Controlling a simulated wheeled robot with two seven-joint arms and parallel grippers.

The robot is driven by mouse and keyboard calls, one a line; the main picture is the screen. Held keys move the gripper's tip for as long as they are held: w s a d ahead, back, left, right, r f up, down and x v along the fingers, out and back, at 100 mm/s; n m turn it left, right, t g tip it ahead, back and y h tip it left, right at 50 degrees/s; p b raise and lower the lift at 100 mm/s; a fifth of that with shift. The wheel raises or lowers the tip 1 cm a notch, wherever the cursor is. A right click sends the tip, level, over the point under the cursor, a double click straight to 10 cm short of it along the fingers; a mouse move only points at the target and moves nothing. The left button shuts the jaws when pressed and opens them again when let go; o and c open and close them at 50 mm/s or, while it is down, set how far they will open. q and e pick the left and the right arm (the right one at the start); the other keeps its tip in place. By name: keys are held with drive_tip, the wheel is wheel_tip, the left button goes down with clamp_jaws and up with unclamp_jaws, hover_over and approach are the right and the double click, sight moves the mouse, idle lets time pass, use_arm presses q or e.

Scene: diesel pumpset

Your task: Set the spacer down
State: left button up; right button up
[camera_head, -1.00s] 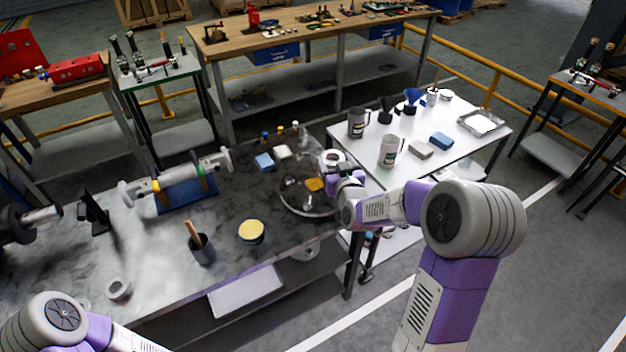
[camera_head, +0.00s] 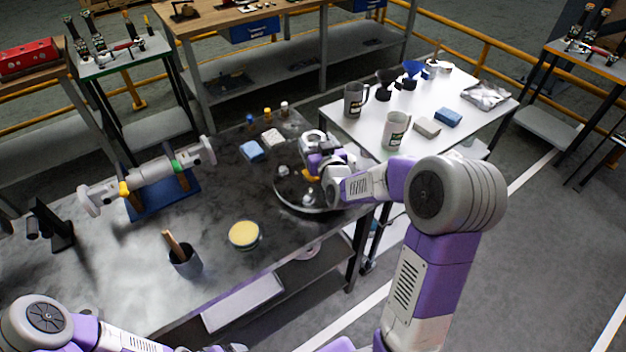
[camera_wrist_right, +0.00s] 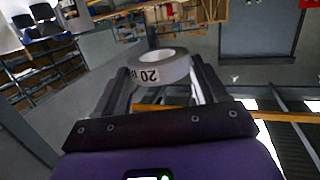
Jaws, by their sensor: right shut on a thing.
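The spacer (camera_wrist_right: 172,72) is a pale grey ring with a dark "20" marking on its side. In the right wrist view it sits between the two fingers of my right gripper (camera_wrist_right: 160,84), which is shut on it. In the head view my right gripper (camera_head: 312,146) is above the far part of a round dark tray (camera_head: 283,194) on the dark bench. A pale piece at its fingertips appears to be the spacer, small and partly hidden by the gripper. My left arm shows at the bottom left; its fingers are not in view.
The dark bench (camera_head: 120,258) also bears a cup with a wooden handle (camera_head: 187,262), a yellow-topped tin (camera_head: 244,235), a shaft on a blue stand (camera_head: 165,203), a blue block (camera_head: 252,151) and small bottles. A white table (camera_head: 455,100) with mugs stands beyond, right. The bench's front middle is clear.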

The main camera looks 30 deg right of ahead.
sight(317, 179)
drive_tip(key=shift+f, duration=0.5)
wheel_tip(317, 179, down, 10)
drive_tip(key=b, duration=0.2)
drive_tip(key=shift+r+b, duration=0.2)
drive_tip(key=shift+b, duration=0.1)
drive_tip(key=shift+r, duration=0.1)
drive_tip(key=shift+s, duration=0.1)
drive_tip(key=shift+s+a+f+b, duration=0.1)
drive_tip(key=shift+f+b, duration=0.6)
drive_tip(key=shift+b, duration=0.2)
